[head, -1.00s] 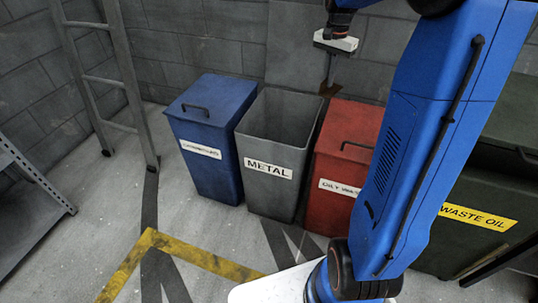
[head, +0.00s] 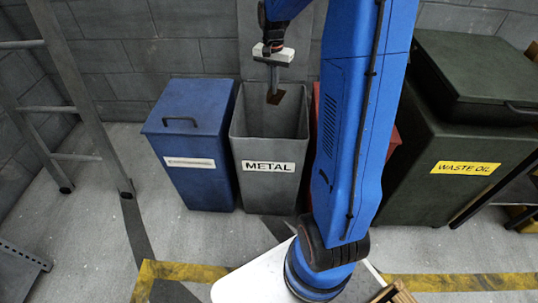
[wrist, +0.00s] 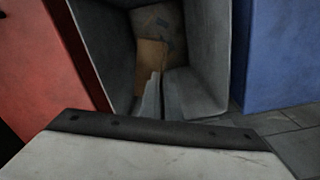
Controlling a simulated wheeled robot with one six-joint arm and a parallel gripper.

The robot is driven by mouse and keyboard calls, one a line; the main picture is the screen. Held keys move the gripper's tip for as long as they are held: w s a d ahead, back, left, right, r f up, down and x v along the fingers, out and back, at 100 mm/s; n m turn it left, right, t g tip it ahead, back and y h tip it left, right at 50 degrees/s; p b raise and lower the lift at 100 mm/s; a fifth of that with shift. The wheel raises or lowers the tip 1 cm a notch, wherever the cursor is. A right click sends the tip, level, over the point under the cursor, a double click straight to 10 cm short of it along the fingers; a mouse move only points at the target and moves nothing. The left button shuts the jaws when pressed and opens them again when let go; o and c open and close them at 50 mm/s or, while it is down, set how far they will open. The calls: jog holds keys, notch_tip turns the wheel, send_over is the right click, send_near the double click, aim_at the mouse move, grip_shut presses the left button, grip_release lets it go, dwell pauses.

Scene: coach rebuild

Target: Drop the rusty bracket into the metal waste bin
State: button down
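The rusty bracket (head: 274,96) is a small flat brown piece. It hangs from my gripper (head: 273,84), whose fingers point down and are shut on it. In the head view the bracket shows against the upper inside of the grey metal waste bin (head: 269,188), which is open-topped and labelled METAL. In the wrist view the bracket (wrist: 151,56) is at the tips of my gripper (wrist: 152,80), in front of the opening of the bin (wrist: 205,92). How far it is above or below the rim is hard to tell.
A blue lidded bin (head: 199,177) stands left of the metal bin. A red bin (wrist: 38,60) stands on its other side, mostly hidden by my arm in the head view. A dark green waste oil container (head: 424,190) is at the right. A ladder (head: 82,105) leans at the left.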

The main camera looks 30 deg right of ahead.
jog(key=shift+f, duration=2.25)
jog(key=c, duration=1.9)
grip_release()
notch_tip(320, 180, up, 17)
jog(key=shift+r, duration=0.2)
